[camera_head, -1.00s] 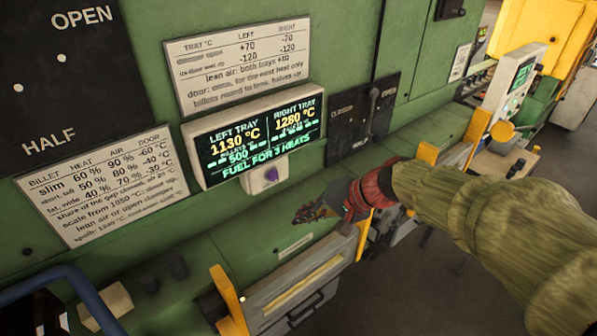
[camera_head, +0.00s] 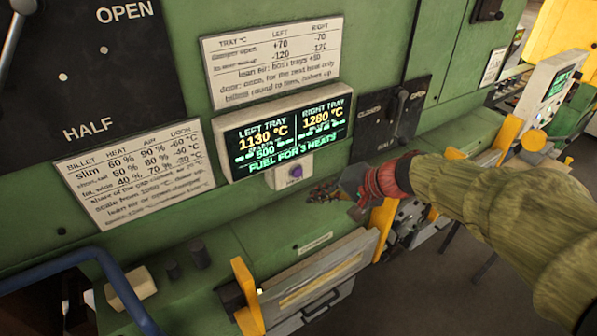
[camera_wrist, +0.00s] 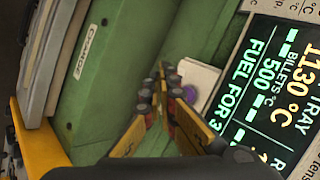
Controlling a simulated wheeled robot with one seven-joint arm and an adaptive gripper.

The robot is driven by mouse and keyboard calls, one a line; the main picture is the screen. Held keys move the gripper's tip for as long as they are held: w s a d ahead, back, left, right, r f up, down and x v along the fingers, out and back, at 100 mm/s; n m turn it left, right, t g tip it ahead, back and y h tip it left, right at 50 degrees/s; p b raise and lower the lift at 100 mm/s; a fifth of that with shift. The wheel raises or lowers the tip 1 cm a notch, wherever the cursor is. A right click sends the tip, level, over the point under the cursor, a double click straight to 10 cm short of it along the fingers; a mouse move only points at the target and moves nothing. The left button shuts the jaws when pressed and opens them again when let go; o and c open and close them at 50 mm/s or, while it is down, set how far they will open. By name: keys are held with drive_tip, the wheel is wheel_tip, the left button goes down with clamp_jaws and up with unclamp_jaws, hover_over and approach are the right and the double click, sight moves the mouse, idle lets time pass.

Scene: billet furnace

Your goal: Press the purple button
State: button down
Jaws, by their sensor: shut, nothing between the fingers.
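The purple button (camera_head: 296,171) sits on a small pale box just below the display panel (camera_head: 288,133) on the green furnace front. It also shows in the wrist view (camera_wrist: 189,94), just beyond and right of the fingertips. My gripper (camera_head: 318,190) is shut and empty, close to the right of the button and a little lower in the head view. In the wrist view my gripper (camera_wrist: 166,88) points up toward the pale box, partly covering it. I see no clear contact with the button.
The display reads left tray 1130 °C, right tray 1280 °C, fuel for 3 heats. A black lever plate (camera_head: 392,117) is right of it. Yellow brackets (camera_head: 247,295) and a tray front (camera_head: 318,280) stand below. A blue rail (camera_head: 90,262) curves at lower left.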

sight(297, 172)
drive_tip(key=shift+w+a, duration=0.5)
drive_tip(key=shift+w, duration=0.25)
drive_tip(key=shift+w+a, duration=0.55)
drive_tip(key=shift+w, duration=0.25)
drive_tip(key=shift+w+a, duration=0.5)
drive_tip(key=shift+w, duration=0.25)
drive_tip(key=shift+w, duration=0.1)
drive_tip(key=shift+w+a, duration=0.2)
drive_tip(key=shift+w, duration=0.05)
drive_tip(key=shift+w+a, duration=0.25)
drive_tip(key=shift+w, duration=0.1)
idle(0.5)
drive_tip(key=shift+s+d+b, duration=0.1)
drive_tip(key=shift+b, duration=0.25)
drive_tip(key=shift+s+d+b, duration=0.4)
drive_tip(key=shift+s+b, duration=0.05)
drive_tip(key=shift+s, duration=0.15)
